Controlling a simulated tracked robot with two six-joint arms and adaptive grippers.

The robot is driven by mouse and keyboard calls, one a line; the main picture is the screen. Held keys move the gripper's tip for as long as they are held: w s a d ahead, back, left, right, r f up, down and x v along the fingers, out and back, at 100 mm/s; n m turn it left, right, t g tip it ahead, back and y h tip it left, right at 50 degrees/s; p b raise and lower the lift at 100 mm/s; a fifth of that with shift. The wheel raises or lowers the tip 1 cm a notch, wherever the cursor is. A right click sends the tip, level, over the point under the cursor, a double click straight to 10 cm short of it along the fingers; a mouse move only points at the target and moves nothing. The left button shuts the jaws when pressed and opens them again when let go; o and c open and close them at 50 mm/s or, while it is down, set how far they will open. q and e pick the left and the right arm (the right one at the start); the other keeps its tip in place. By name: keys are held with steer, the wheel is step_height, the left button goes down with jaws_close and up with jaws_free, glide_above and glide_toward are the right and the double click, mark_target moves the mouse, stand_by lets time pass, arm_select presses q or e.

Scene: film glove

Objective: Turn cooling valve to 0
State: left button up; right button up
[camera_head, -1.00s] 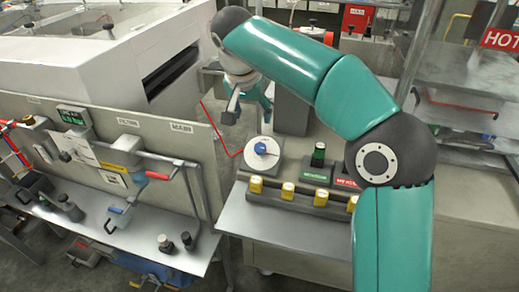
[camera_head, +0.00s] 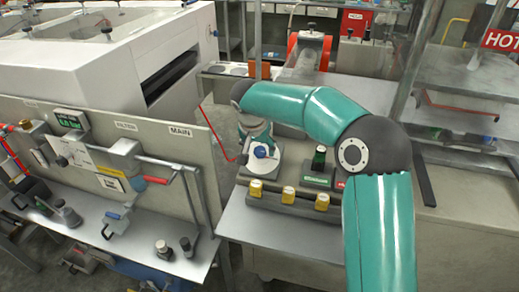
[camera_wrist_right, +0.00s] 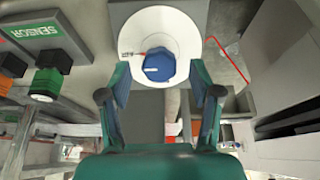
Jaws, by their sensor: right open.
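The valve has a blue knob (camera_head: 261,151) at the middle of a round white dial (camera_head: 254,170) on the grey bench panel. In the right wrist view, the blue knob (camera_wrist_right: 159,66) lies ahead between my fingers, with a small red mark on the white dial (camera_wrist_right: 185,22) at its left. My right gripper (camera_head: 259,141) is open over the dial and partly covers it; it also shows in the right wrist view (camera_wrist_right: 160,78). I cannot tell if the fingers touch the knob. My left gripper is not in view.

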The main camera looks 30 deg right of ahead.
steer(key=shift+x, duration=0.75)
steer(key=c, duration=1.1)
steer(key=shift+c, duration=0.2)
